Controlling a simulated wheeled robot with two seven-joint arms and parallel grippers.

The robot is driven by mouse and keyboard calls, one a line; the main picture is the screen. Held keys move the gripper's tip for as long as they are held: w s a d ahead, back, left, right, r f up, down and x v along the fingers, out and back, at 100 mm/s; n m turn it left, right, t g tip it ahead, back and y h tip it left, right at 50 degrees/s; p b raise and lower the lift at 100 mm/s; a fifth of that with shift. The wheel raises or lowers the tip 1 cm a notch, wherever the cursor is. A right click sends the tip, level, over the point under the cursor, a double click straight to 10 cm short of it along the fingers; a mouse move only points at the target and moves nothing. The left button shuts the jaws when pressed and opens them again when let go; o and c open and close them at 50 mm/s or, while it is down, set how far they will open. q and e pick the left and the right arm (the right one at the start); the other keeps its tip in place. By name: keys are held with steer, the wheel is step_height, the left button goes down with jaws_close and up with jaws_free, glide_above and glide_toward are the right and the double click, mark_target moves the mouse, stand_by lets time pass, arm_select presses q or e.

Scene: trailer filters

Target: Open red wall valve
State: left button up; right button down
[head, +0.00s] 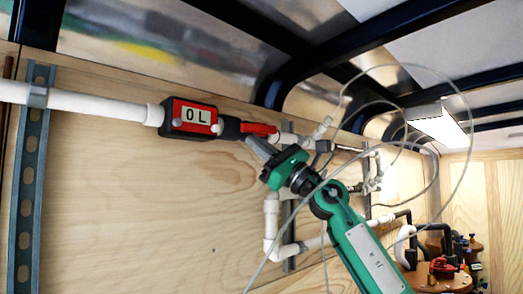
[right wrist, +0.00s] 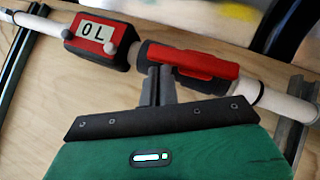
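The red wall valve handle (head: 260,129) lies along the white pipe, right of the red flow meter. In the right wrist view the handle (right wrist: 195,64) sits on a dark valve body (right wrist: 208,84). My right gripper (head: 254,144) reaches up from the lower right, its tips just below the handle. In the right wrist view its two fingers (right wrist: 160,72) are close together at the handle's left end, over the dark body. I see nothing between them; whether they touch the handle I cannot tell. My left gripper is not in view.
The red meter (head: 192,117) with a display reading "0L" is close left of the valve. White pipe (head: 90,103) runs along the wooden wall. More pipes (head: 271,225) and thin loose tubes (head: 437,165) are around my right arm. A metal wall rail (head: 28,190) stands at left.

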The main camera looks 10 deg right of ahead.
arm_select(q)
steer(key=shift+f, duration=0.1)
arm_select(e)
steer(key=shift+a+r, duration=0.2)
steer(key=shift+a, duration=0.3)
steer(key=shift+d, duration=0.1)
